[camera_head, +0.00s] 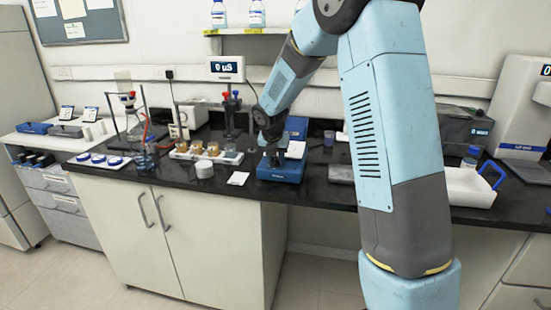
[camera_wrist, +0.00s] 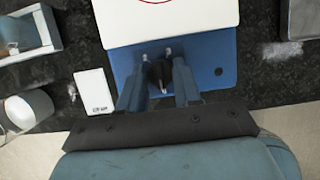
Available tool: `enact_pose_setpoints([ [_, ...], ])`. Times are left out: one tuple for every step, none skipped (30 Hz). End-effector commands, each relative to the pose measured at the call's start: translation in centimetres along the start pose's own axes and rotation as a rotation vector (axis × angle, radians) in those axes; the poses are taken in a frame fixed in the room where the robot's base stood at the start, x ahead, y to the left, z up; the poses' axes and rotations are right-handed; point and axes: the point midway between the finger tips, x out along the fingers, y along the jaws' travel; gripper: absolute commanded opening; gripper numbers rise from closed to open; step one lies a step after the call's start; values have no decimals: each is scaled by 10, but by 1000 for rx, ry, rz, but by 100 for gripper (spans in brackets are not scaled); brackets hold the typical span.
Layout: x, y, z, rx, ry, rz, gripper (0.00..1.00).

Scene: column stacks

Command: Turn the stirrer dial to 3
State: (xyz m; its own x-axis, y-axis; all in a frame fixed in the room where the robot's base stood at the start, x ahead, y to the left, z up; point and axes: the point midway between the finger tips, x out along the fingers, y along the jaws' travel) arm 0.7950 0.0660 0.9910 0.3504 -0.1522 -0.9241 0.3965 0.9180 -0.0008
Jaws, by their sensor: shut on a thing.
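The stirrer (camera_head: 281,170) is a blue box on the black bench, near the middle of the head view. In the wrist view its blue front (camera_wrist: 215,62) shows below a white top plate (camera_wrist: 168,20). The dial (camera_wrist: 158,72) is a small dark knob with a pale pointer line on the blue front. My gripper (camera_wrist: 159,88) is shut on the dial, one finger on each side. In the head view my gripper (camera_head: 272,153) is at the stirrer, and its fingertips are hard to make out. The scale numbers around the dial cannot be read.
A white card (camera_head: 238,178) lies left of the stirrer, with a round white tub (camera_head: 204,169) and a tray of brown-filled jars (camera_head: 205,154) beyond. A dark flat plate (camera_head: 341,173) lies to the right.

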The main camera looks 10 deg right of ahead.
Motion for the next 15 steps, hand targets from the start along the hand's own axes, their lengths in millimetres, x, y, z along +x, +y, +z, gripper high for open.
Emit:
enact_pose_setpoints([
  [0,1,0,-1,-1,1,10],
  [0,1,0,-1,-1,1,7],
  [0,1,0,-1,-1,2,4],
  [0,1,0,-1,-1,2,3],
  [0,1,0,-1,-1,2,3],
  [0,1,0,0,-1,1,3],
  [0,1,0,2,-1,1,3],
  [0,1,0,4,-1,0,3],
  [0,1,0,9,-1,-2,3],
  [0,2,0,14,-1,-4,3],
  [0,2,0,21,-1,-7,3],
  [0,2,0,31,-1,-11,3],
  [0,2,0,41,-1,-15,3],
  [0,3,0,52,-1,-19,3],
  [0,3,-1,69,0,-27,3],
])
